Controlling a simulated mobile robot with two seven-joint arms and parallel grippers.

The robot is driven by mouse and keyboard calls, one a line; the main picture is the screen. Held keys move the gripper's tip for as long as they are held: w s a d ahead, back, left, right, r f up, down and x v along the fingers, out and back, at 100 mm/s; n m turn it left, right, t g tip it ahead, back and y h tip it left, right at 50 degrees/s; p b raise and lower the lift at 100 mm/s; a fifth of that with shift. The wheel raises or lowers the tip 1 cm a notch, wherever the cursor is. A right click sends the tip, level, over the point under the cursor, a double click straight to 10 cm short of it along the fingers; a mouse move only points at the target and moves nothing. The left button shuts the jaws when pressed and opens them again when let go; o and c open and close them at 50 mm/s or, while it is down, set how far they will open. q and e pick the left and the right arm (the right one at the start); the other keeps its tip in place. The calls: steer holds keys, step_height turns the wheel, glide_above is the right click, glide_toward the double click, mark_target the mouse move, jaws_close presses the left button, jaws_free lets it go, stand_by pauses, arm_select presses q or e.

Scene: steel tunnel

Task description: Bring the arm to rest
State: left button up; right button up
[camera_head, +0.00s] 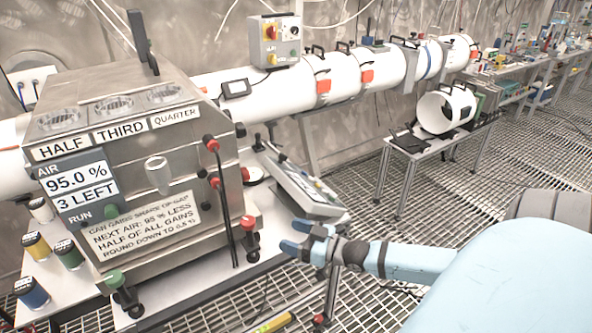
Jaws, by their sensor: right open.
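My right arm, light blue with dark joints, comes in from the lower right. My right gripper (297,237) has blue fingertips that stand apart, and it is open and empty. It is just in front of the bench edge, below a tilted grey panel (304,190) and right of a red-topped lever (248,224). I cannot tell whether it touches anything. My left gripper is out of view.
A steel machine (150,163) with a screen (80,192) reading "95.0 %" and "3 LEFT" stands on the left. Colored canisters (36,246) stand beside it. A white pipe (265,92) runs behind. A small table (430,150) stands further back. Open grating floor (400,210) lies between.

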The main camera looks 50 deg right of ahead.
steer(key=shift+s, duration=0.25)
stand_by(0.4)
steer(key=s+a+f+g+h+p, duration=0.1)
steer(key=s+a+f+g+p, duration=0.1)
steer(key=s+a, duration=0.2)
steer(key=s+a+f+g+h+p, duration=0.1)
steer(key=s+a, duration=0.4)
steer(key=a, duration=0.5)
steer(key=s+a+f+m+g+h+p, duration=0.1)
steer(key=s+a+f+g+p, duration=0.1)
steer(key=s+a+f+p, duration=0.2)
steer(key=a, duration=0.3)
steer(key=shift+s+a+f+g+p, duration=0.3)
steer(key=shift+s+a+f+g, duration=0.05)
steer(key=shift+s+g, duration=0.05)
